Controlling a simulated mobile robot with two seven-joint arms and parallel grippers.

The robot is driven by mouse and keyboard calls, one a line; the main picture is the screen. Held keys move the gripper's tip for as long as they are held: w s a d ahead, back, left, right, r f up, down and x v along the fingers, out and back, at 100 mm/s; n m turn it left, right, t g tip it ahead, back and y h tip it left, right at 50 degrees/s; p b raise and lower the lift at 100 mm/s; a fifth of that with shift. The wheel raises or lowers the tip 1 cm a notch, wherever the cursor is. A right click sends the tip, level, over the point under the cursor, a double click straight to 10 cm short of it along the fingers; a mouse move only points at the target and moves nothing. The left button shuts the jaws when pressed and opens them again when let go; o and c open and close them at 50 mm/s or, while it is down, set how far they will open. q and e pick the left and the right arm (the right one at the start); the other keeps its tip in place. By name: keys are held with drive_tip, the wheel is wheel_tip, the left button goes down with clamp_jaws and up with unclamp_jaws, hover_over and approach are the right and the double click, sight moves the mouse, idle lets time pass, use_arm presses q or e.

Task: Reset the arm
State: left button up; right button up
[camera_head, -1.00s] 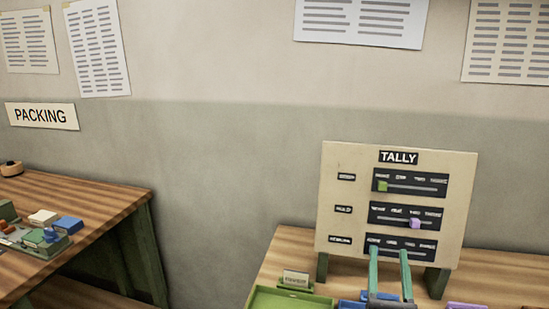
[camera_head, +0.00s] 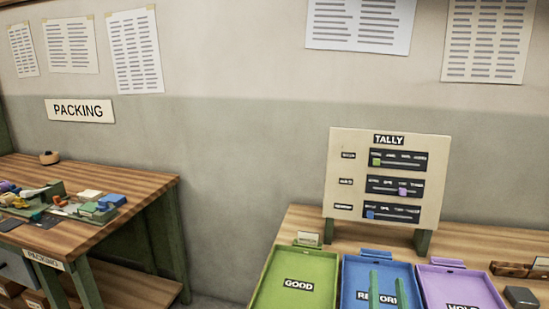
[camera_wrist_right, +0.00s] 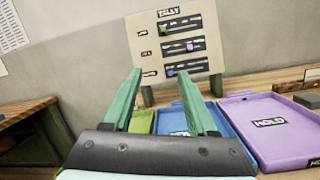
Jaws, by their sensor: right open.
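My right gripper (camera_head: 384,287) shows as two green fingers in front of the blue tray (camera_head: 404,272) in the head view. In the right wrist view its fingers (camera_wrist_right: 163,95) are apart with nothing between them. The tally board (camera_head: 342,214) stands upright behind the trays. It has a green slider (camera_head: 376,162), a purple slider (camera_head: 403,192) and a blue slider (camera_head: 370,214) in three dark slots. The green and blue sliders are near the left ends; the purple one is right of middle. My left gripper is not in view.
A green tray (camera_head: 262,283) marked GOOD and a purple tray (camera_head: 481,272) marked HOLD flank the blue one. A dark block (camera_head: 520,297) lies at the right. At the left, a packing table (camera_head: 150,187) holds several small items. A floor gap separates the tables.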

drive_tip(key=s+f+m+g+y, duration=0.1)
drive_tip(key=s+f+m+g, duration=0.1)
drive_tip(key=s+f+m, duration=0.3)
drive_tip(key=a+f+m+g+y, duration=0.1)
drive_tip(key=f+m+g, duration=0.15)
drive_tip(key=f, duration=0.55)
drive_tip(key=s+f+m+g+y, duration=0.1)
drive_tip(key=s+f+m+g, duration=0.15)
drive_tip(key=f+m, duration=0.3)
drive_tip(key=s+a+f+m+g+y+p, duration=0.1)
drive_tip(key=s+a+f+m+g+y, duration=0.2)
drive_tip(key=s+f+m, duration=0.8)
drive_tip(key=s+a+m+y, duration=0.1)
drive_tip(key=s+m, duration=0.3)
drive_tip(key=shift+a+f+g, duration=0.15)
drive_tip(key=shift+f+g, duration=0.2)
drive_tip(key=shift+g, duration=0.05)
